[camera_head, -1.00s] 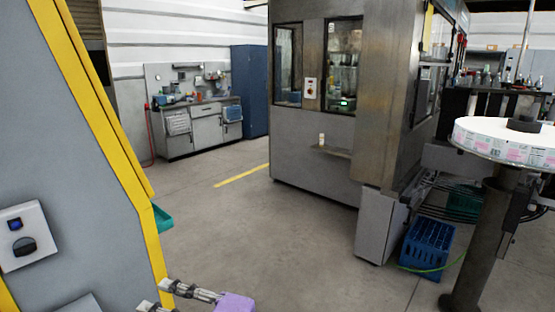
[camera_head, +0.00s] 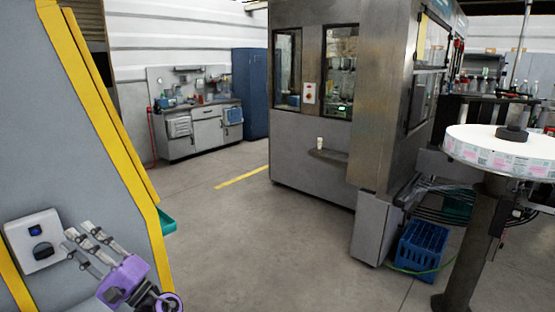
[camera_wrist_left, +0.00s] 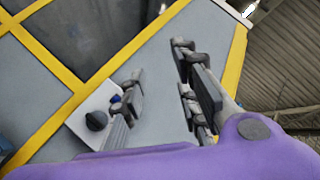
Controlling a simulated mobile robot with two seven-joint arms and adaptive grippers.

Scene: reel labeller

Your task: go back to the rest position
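My left gripper (camera_head: 80,243), purple with grey jointed fingers, is at the lower left in the head view. Its fingers point up and left, beside the grey switch box with a dark knob (camera_head: 34,240). In the left wrist view the fingers (camera_wrist_left: 158,64) stand apart with nothing between them, so it is open and empty. The switch box also shows behind the fingers there (camera_wrist_left: 92,122). I cannot tell whether the gripper touches the panel. My right gripper is in neither view.
A grey panel with a yellow frame (camera_head: 100,105) stands close on the left. A large machine (camera_head: 310,150) stands ahead. A labelled reel (camera_head: 500,150) sits on a post at right, above a blue crate (camera_head: 422,248). The middle floor is clear.

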